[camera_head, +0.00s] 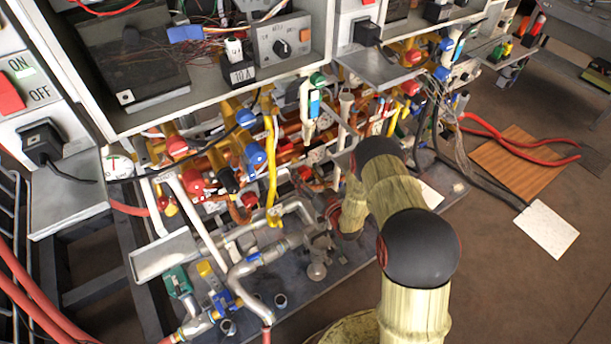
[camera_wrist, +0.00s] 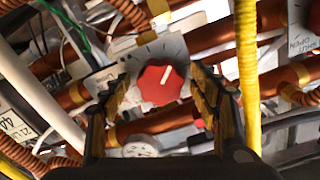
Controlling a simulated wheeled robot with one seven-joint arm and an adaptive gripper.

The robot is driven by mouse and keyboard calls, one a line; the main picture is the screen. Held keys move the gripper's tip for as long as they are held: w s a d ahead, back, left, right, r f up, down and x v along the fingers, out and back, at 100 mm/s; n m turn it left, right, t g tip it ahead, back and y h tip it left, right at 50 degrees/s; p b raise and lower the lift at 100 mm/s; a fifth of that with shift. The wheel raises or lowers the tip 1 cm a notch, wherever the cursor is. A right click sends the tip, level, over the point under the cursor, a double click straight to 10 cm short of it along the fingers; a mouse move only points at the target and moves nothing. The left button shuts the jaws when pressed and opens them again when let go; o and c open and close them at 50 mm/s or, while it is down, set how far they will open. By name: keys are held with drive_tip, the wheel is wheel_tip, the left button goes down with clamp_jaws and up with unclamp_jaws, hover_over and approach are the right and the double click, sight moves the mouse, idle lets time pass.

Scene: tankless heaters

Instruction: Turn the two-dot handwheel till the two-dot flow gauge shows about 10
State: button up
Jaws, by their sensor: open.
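A red lobed handwheel (camera_wrist: 161,84) with a white pointer line faces me in the wrist view, in front of a light grey dial plate (camera_wrist: 170,48). My gripper (camera_wrist: 160,80) is open, with one finger to the left of the red handwheel and one to the right. I cannot tell whether either finger touches it. A small round white gauge (camera_wrist: 140,149) shows below the handwheel, partly covered; its reading is too small to tell. I cannot make out a two-dot mark on either. In the head view my arm hides the gripper and this handwheel.
Copper pipes (camera_wrist: 215,35) run behind the handwheel. A yellow pipe (camera_wrist: 247,75) stands close to the right of my gripper, and a white pipe (camera_wrist: 40,100) is at the left. Other red (camera_head: 176,146) and blue (camera_head: 245,118) handwheels and another gauge (camera_head: 117,163) are at the left in the head view.

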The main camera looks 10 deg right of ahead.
drive_tip(key=v, duration=1.2)
idle(0.4)
